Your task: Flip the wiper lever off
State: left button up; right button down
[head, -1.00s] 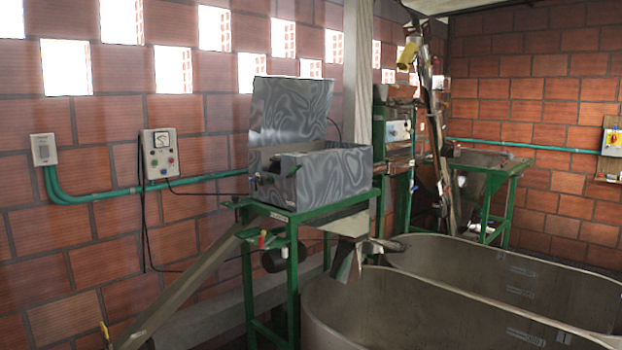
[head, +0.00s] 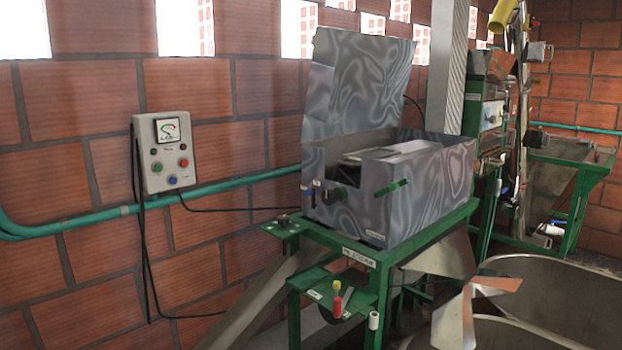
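The machine is a grey, swirl-patterned metal box (head: 425,195) with its lid raised, on a green stand (head: 395,255). A short green lever (head: 393,187) sits tilted on the front of the box. Small blue-tipped (head: 311,190) and dark (head: 337,194) fittings are at its left end. Below, the stand carries a red-tipped handle (head: 337,305) and a yellow one (head: 347,294). I cannot tell which of these is the wiper lever; no label is readable. Neither of my grippers is in view.
A grey control box (head: 164,152) with a gauge and coloured knobs hangs on the brick wall at left, with black cables below. A metal chute (head: 265,300) slopes down-left from the stand. A large metal tank (head: 560,290) is at lower right. More machinery stands behind.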

aim_at(308, 192)
jog(key=i+j, duration=0.15)
jog(key=i, duration=0.3)
jog(key=i+j, duration=0.2)
jog(key=i, duration=0.25)
jog(key=i+j, duration=0.15)
jog(key=i, duration=0.3)
